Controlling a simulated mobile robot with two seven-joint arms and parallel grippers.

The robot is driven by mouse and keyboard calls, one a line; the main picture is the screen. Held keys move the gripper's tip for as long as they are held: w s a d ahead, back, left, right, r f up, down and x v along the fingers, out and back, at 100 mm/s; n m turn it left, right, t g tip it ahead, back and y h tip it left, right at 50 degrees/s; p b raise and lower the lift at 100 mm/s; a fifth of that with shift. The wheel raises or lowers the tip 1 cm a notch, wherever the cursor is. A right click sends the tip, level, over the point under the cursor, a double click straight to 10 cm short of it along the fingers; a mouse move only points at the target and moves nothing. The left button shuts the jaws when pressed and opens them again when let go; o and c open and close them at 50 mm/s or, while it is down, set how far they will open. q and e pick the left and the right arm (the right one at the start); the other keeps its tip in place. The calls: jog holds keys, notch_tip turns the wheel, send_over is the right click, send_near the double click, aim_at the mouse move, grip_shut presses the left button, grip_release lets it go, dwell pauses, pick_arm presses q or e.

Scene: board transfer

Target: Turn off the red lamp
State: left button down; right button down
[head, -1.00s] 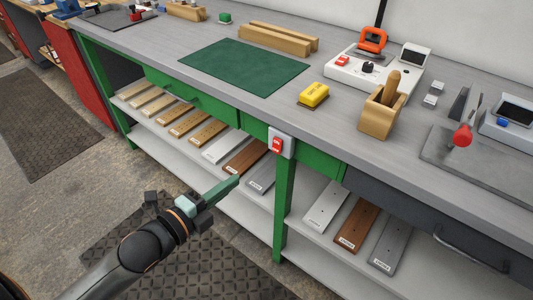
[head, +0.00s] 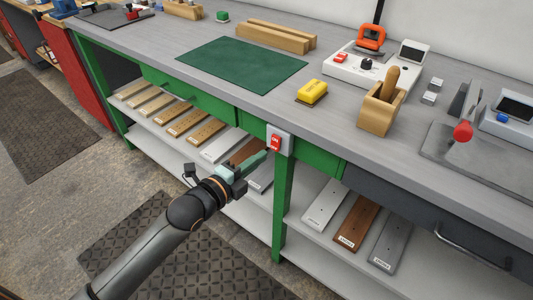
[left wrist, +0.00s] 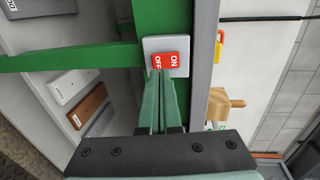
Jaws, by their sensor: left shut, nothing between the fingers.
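A red rocker switch (head: 275,142) sits on a pale plate on the front of the green bench frame. In the left wrist view the switch (left wrist: 172,60) shows the words OFF and ON, with OFF on the left. My left gripper (head: 267,153) is shut and empty, its green fingers pointing at the switch. In the left wrist view the fingertips (left wrist: 160,72) lie at the lower edge of the OFF half; I cannot tell whether they touch. I cannot make out a lit red lamp. My right gripper is not in view.
The grey benchtop (head: 210,30) juts out above the switch. A green drawer (head: 193,95) is to its left, and a lower shelf (head: 300,232) holds several boards. A yellow block (head: 313,91) and a wooden holder (head: 378,115) stand on top.

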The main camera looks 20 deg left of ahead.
aim_at(274, 148)
pick_arm(q)
jog(key=shift+x, duration=1.85)
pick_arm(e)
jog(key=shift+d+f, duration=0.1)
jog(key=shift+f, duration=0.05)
pick_arm(q)
jog(key=f+b, duration=0.1)
jog(key=b, duration=0.1)
jog(key=shift+w+t+b, duration=0.2)
jog(key=shift+t+b, duration=0.15)
jog(key=shift+t, duration=0.05)
jog(key=shift+w+r+t, duration=0.1)
jog(key=shift+t, duration=0.2)
jog(key=shift+r+p, duration=0.25)
jog(key=shift+p, duration=0.3)
jog(key=shift+f, duration=0.25)
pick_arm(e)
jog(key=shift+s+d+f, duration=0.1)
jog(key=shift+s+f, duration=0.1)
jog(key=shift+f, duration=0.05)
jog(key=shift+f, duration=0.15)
